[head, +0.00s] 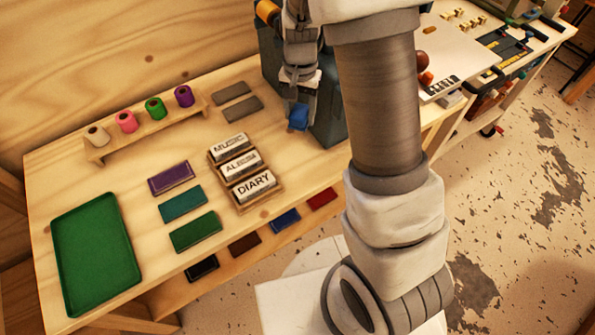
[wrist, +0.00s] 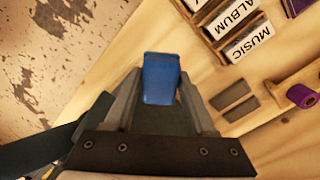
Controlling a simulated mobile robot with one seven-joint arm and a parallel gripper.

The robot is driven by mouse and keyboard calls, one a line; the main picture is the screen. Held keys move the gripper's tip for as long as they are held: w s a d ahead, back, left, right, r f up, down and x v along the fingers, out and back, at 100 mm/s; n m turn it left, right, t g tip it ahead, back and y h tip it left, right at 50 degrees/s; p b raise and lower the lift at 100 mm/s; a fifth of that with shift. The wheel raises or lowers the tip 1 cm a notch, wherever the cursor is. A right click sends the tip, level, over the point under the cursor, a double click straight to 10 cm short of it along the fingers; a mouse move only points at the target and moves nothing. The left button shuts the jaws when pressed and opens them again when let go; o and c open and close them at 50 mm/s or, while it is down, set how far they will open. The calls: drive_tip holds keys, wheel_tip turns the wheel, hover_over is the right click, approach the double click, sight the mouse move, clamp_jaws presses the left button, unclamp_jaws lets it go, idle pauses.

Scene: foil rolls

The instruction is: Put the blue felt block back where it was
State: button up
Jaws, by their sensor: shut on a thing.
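The blue felt block (head: 299,117) is held between the fingers of my gripper (head: 299,102). It hangs in front of a dark grey-green box, near the right part of the wooden table. In the wrist view, the blue block (wrist: 160,78) sits between the two fingertips of my gripper (wrist: 160,98), which is shut on it. The wrist view shows wooden tabletop beyond the block; its exact height above the table is hard to tell.
A wooden holder (head: 262,199) has MUSIC, ALBUM and DIARY boxes. Two grey pads (head: 242,108) lie behind it. Purple (head: 171,177), teal (head: 183,204) and green pads (head: 195,232) lie left. A green tray (head: 95,258), coloured rolls on a rack (head: 148,130) and the dark box (head: 328,118) stand around. Several pads (head: 285,220) show lower along the front.

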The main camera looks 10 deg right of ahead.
sight(299, 163)
drive_tip(key=f+m+b, duration=0.2)
drive_tip(key=f+b, duration=0.2)
drive_tip(key=f, duration=0.2)
drive_tip(key=f+m+b, duration=0.3)
drive_tip(key=f+b, duration=0.1)
drive_tip(key=f, duration=0.2)
drive_tip(key=f+m+b, duration=0.2)
drive_tip(key=f+b, duration=0.2)
drive_tip(key=f, duration=0.2)
drive_tip(key=shift+w+f+m, duration=0.25)
drive_tip(key=shift+w+m, duration=0.1)
drive_tip(key=shift+m, duration=0.05)
drive_tip(key=shift+b, duration=0.3)
drive_tip(key=shift+f, duration=0.2)
drive_tip(key=o, duration=1.2)
drive_tip(key=shift+r, duration=0.15)
